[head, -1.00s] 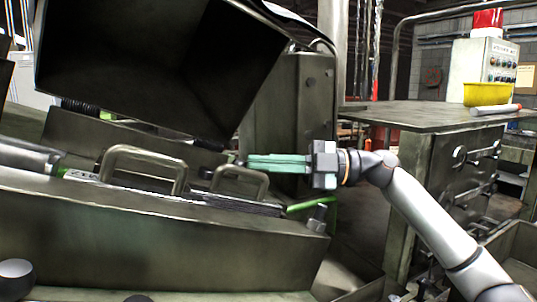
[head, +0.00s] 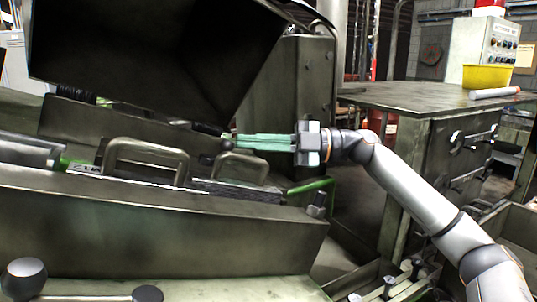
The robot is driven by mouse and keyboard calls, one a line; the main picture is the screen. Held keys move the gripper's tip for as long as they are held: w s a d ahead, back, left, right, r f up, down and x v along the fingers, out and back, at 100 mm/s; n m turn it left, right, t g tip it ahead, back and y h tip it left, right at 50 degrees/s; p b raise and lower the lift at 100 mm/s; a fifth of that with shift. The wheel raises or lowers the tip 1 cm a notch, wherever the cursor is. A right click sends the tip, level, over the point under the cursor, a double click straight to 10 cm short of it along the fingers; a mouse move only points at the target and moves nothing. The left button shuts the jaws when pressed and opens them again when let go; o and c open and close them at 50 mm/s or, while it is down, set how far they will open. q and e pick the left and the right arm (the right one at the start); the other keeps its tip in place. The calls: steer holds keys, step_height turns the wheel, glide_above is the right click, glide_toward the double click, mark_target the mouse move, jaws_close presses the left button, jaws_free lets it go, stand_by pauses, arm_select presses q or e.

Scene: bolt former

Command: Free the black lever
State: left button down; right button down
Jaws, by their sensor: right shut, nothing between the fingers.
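My right gripper (head: 234,142) is shut and empty, with its teal fingers pointing left. Its tips are beside a small black knob (head: 226,147) on the machine, just under the raised dark hood (head: 150,60); whether they touch it I cannot tell. This knob may be the end of the black lever; most of that part is hidden. My left gripper is not in view.
Two metal handles (head: 147,147) (head: 242,156) stand up from the machine, close below the gripper. A green bent rod (head: 312,186) is to their right. A workbench (head: 400,97) with a yellow bin (head: 487,76) stands at the right.

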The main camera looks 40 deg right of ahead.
steer(key=r, duration=0.1)
steer(key=r+p, duration=0.1)
steer(key=r, duration=0.2)
steer(key=shift+s+a, duration=0.15)
steer(key=shift+s, duration=0.1)
steer(key=s+a+r, duration=0.7)
steer(key=s+r, duration=0.2)
steer(key=s, duration=0.2)
steer(key=shift+s+a+p, duration=0.15)
steer(key=shift+a+p, duration=0.05)
steer(key=shift+p, duration=0.15)
